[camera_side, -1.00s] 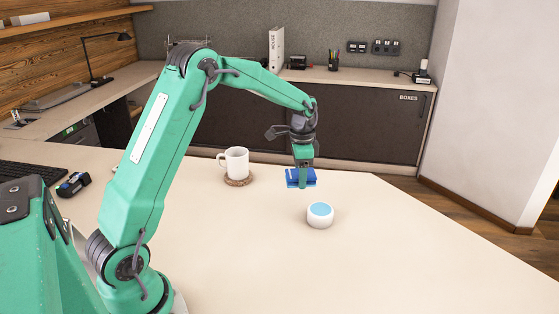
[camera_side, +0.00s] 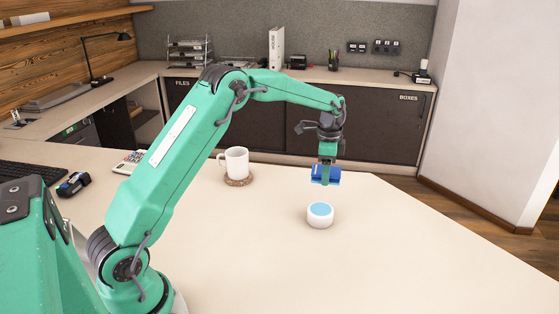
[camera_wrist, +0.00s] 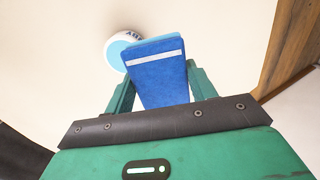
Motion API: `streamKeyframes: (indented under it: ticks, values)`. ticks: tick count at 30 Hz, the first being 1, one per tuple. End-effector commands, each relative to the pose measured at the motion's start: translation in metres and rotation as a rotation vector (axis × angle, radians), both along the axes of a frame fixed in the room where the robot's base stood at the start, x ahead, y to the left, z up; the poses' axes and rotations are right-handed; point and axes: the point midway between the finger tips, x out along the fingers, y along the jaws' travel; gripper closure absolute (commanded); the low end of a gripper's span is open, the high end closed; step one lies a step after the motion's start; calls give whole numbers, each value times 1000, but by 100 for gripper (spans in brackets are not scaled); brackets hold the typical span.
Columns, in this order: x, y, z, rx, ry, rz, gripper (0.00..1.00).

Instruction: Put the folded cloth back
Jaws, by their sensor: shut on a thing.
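The folded cloth (camera_side: 326,175) is blue with a pale stripe. My gripper (camera_side: 327,168) is shut on it and holds it over the far part of the desk, behind the round white speaker-like item in the side view. In the wrist view the cloth (camera_wrist: 160,75) sits between the two green fingers of my gripper (camera_wrist: 160,85). The white round item with a light blue top (camera_side: 320,215) stands on the desk; in the wrist view the cloth partly covers it (camera_wrist: 118,45). How high the cloth is above the desk is hard to tell.
A white mug (camera_side: 236,162) stands on a brown coaster (camera_side: 238,181) left of the cloth. A calculator (camera_side: 128,162), a keyboard (camera_side: 30,172) and a small dark blue item (camera_side: 73,184) lie at the left. The desk's right and front areas (camera_side: 400,260) are clear.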

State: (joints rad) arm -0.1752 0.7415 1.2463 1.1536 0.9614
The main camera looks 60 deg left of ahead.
Motion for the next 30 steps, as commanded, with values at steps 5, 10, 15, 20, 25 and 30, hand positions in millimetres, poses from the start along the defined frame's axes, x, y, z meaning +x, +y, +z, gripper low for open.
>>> streamKeyframes:
  ticks: [5,10,15,20,25,30]
  values:
    - [5,25,-16,-1,2,4,66]
    - [11,53,-33,0,1,3,66]
    - [16,79,-49,0,1,3,66]
    - [20,96,-59,0,0,1,66]
    - [22,102,-63,0,0,1,66]
    - [21,102,-64,0,0,0,66]
